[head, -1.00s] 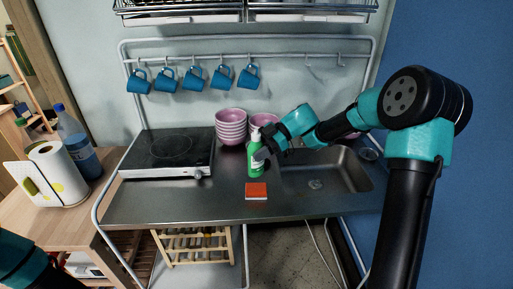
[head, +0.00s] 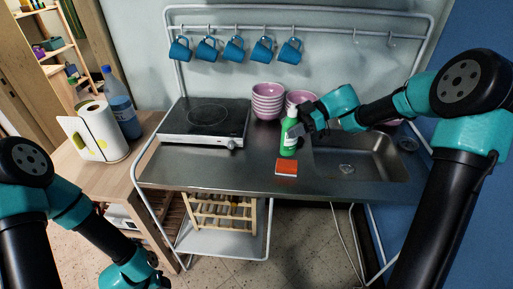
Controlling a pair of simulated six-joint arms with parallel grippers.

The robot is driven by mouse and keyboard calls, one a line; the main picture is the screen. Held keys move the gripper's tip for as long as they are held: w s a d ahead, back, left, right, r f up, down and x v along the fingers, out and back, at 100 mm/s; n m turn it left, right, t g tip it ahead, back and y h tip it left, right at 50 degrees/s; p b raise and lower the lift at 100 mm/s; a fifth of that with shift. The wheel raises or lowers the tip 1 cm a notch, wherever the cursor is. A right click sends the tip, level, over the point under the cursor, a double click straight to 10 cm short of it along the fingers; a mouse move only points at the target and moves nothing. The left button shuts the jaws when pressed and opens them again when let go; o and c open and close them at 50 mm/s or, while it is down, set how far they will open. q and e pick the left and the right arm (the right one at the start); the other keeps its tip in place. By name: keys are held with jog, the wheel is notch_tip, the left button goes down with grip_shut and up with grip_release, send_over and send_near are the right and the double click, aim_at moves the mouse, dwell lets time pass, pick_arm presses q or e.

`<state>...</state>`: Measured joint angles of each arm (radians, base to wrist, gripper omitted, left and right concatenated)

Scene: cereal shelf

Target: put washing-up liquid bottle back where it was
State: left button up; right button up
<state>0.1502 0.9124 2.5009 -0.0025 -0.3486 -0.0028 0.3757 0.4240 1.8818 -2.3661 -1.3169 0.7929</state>
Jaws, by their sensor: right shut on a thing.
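The washing-up liquid bottle (head: 289,139) is green with a pale top and is upright over the steel counter, just behind the orange-red sponge and left of the sink. My right gripper (head: 300,132) comes from the right and is shut on the bottle's side. I cannot tell whether the bottle's base touches the counter. My left arm shows at the lower left, but its gripper is outside the picture.
The orange-red sponge (head: 287,167) lies in front of the bottle. Pink bowls (head: 268,100) are stacked behind, a hob (head: 205,121) stands left, and the sink (head: 362,160) is right. Blue mugs (head: 235,48) hang above. The front-left counter (head: 215,172) is clear.

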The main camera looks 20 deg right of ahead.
jog(key=a+r+m+t, duration=0.3)
jog(key=a+m+t, duration=0.1)
jog(key=a, duration=1.1)
jog(key=s+a+f+m+t+h, duration=0.2)
jog(key=s+a+f, duration=0.3)
jog(key=s, duration=0.3)
jog(key=shift+s+a+f+t, duration=0.35)
jog(key=shift+f+t, duration=0.25)
jog(key=shift+f, duration=0.3)
jog(key=shift+w, duration=0.15)
jog(key=w+d+f, duration=0.1)
jog(key=w+d, duration=0.1)
jog(key=w, duration=1.2)
jog(key=shift+w+f, duration=0.2)
jog(key=shift+w, duration=0.2)
jog(key=shift+w+d, duration=0.1)
